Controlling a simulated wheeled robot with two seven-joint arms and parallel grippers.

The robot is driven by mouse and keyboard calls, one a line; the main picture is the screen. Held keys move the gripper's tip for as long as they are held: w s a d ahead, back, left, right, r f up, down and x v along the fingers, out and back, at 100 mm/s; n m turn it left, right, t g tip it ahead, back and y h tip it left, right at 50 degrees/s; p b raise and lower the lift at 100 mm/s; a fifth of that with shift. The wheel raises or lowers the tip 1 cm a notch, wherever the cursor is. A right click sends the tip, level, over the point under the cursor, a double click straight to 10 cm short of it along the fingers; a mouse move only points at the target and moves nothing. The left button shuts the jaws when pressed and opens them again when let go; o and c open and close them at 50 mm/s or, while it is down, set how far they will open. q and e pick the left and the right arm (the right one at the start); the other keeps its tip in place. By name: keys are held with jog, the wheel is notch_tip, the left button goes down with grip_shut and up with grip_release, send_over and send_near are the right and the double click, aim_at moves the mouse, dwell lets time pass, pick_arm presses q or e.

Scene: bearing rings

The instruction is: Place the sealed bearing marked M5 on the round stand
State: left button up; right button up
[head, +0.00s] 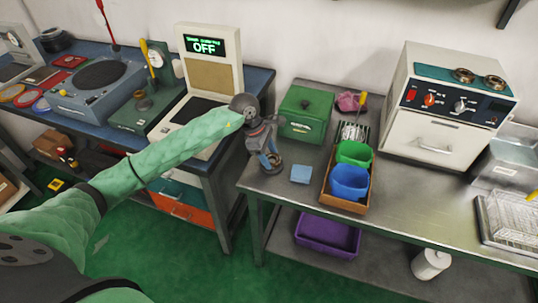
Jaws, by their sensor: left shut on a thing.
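My left gripper (269,158) points down over the left end of the grey metal table. It is shut on a dark ring-shaped thing (273,168), mostly hidden by the fingers. I cannot tell whether this ring rests on the table or on something round beneath it. No M5 mark is legible in the head view. Two more metal rings, a left one (463,75) and a right one (495,82), lie on top of the white oven (440,115). I cannot clearly make out a round stand. My right gripper is out of view.
A small blue block (301,174) and a wooden tray (345,204) with green and blue bins stand right of the gripper. A green box (304,114) is behind. The screen device (212,75) reads OFF. Table space right of the tray is clear.

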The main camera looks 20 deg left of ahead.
pick_arm(q)
jog(key=shift+f+b, duration=0.25)
jog(key=shift+b, duration=0.05)
dwell(0.4)
jog(key=o, duration=1)
jog(key=shift+o, duration=0.2)
jog(key=shift+r, duration=0.1)
jog(key=shift+r+p, duration=0.55)
jog(key=shift+r, duration=2.85)
